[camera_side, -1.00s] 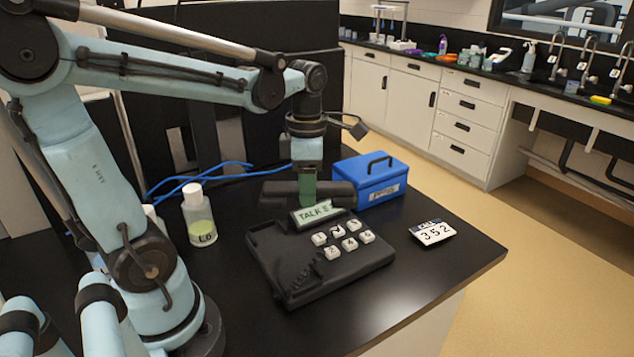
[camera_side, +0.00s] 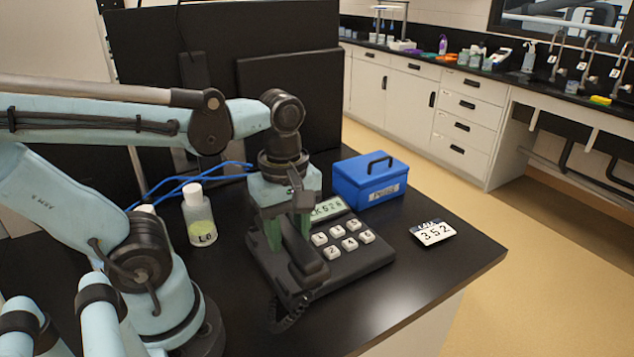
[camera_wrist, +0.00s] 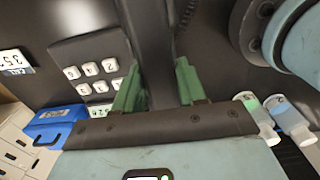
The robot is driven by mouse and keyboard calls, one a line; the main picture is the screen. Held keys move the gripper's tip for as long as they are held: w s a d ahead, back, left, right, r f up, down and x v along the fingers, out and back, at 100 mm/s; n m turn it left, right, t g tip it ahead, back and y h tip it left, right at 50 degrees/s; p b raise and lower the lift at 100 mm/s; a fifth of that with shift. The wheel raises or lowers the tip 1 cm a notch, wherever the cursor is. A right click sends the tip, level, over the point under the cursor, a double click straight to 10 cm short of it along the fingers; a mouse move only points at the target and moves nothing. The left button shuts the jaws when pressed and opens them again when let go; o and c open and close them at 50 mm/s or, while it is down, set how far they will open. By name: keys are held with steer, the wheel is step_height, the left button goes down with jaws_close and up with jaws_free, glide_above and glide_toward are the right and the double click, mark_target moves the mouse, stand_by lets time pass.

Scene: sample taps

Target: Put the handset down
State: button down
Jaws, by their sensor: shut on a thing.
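The black handset (camera_side: 301,256) is in my gripper (camera_side: 287,234), over the left side of the black phone base (camera_side: 345,272). In the side view it runs along the base's left part, with its near end low over the base's front left; I cannot tell whether it touches the cradle. In the wrist view the green fingers of my gripper (camera_wrist: 157,88) are on both sides of the dark handset (camera_wrist: 152,45). The base has white number keys (camera_side: 336,252) and a lit display (camera_side: 328,208), partly hidden by my gripper. A coiled cord (camera_side: 285,316) hangs at the front left.
A blue box (camera_side: 368,180) with a handle stands behind the phone. A card reading 352 (camera_side: 433,233) lies to the right. A bottle with yellow-green contents (camera_side: 199,218) stands to the left, near blue cables (camera_side: 215,177). The table's right front is clear.

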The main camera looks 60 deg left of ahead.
glide_above(283, 256)
step_height(283, 256, down, 4)
steer(key=shift+f, duration=2.25)
steer(key=shift+f, duration=0.1)
steer(key=c, duration=0.6)
jaws_free()
steer(key=shift+c, duration=0.2)
